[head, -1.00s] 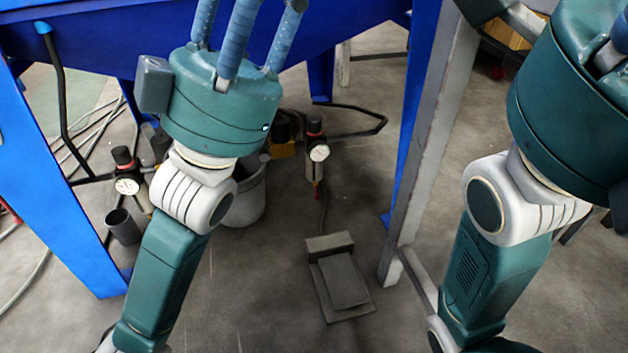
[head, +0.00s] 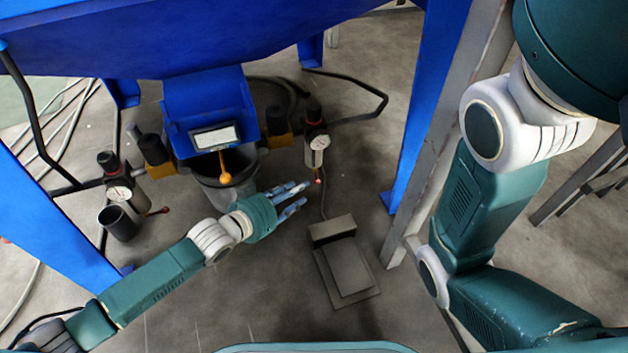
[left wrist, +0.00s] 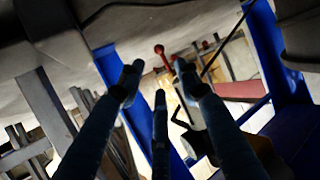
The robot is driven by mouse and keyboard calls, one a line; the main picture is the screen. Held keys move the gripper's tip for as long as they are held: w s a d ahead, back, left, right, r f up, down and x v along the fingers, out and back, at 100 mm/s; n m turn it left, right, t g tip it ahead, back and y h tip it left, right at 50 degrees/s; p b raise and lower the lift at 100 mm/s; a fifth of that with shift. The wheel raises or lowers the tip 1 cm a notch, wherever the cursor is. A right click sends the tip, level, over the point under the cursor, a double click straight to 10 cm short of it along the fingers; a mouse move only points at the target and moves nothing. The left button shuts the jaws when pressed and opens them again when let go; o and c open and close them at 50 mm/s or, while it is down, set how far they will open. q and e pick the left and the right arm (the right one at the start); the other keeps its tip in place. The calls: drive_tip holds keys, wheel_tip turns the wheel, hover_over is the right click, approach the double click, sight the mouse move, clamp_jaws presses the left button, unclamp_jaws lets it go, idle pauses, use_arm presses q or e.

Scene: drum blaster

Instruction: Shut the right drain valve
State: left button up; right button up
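The right filter-regulator (head: 317,143) has a black body and a white round gauge, and hangs under the blue machine. Its drain valve (head: 318,181) shows as a small red-tipped part at the bottom. In the left wrist view a red knob (left wrist: 159,48) on a red stem shows beyond the fingers, between them. My left gripper (head: 298,194) is just left of and slightly below the valve in the head view, fingers spread and empty, seemingly apart from it.
A grey bucket (head: 226,189) stands beneath the blue machine (head: 210,110) with an orange-knobbed lever. A left regulator (head: 119,193) with a red-ended lever is at left. A grey pedal (head: 345,265) lies on the floor; a grey post (head: 436,150) stands right.

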sight(317, 179)
use_arm(q)
drive_tip(key=b+x, duration=0.5)
drive_tip(key=x, duration=0.2)
drive_tip(key=shift+w+d+f, duration=0.2)
drive_tip(key=shift+d, duration=0.05)
drive_tip(key=shift+w+d+b, duration=0.35)
drive_tip(key=shift+w, duration=0.05)
clamp_jaws()
